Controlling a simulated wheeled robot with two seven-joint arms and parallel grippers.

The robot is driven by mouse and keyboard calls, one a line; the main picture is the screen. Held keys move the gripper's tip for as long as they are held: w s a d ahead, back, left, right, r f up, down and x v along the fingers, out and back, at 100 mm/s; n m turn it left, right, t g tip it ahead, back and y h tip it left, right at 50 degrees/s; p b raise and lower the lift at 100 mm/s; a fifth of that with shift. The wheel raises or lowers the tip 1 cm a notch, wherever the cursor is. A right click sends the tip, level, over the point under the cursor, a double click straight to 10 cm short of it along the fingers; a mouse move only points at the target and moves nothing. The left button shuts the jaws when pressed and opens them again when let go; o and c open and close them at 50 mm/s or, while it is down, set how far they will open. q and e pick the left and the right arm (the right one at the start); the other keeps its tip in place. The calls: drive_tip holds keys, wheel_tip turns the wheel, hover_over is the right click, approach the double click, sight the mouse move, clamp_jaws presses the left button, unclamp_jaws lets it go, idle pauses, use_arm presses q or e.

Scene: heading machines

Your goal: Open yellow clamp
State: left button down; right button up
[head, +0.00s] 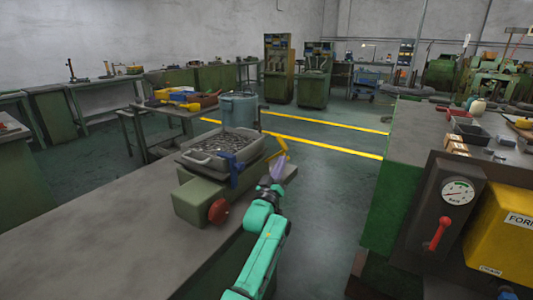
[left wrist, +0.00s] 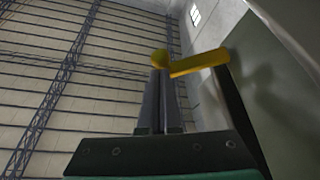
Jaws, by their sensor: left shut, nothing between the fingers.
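The yellow clamp (head: 281,146) is a bent yellow lever at the right end of the green fixture on the near bench. It also shows in the left wrist view as a yellow bar (left wrist: 200,63) with a rounded end, just past my fingertips. My left gripper (head: 278,165) is shut and empty, right below the lever in the head view. In the left wrist view my closed fingers (left wrist: 164,74) point at the bar's rounded end. I cannot tell whether they touch it. My right gripper is not in view.
A grey tray of small metal parts (head: 192,159) sits on the fixture, with a blue clamp (head: 236,170) at its side. A red knob (head: 218,211) sticks out in front. A metal pot (head: 239,110) stands behind. Open floor (head: 325,185) lies to the right, before another green bench (head: 405,140).

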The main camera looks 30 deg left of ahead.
use_arm(q)
drive_tip(key=shift+d+f+b, duration=0.2)
drive_tip(key=shift+f+b, duration=0.15)
drive_tip(key=shift+f, duration=0.45)
drive_tip(key=v, duration=1.4)
drive_tip(key=shift+s+f, duration=0.2)
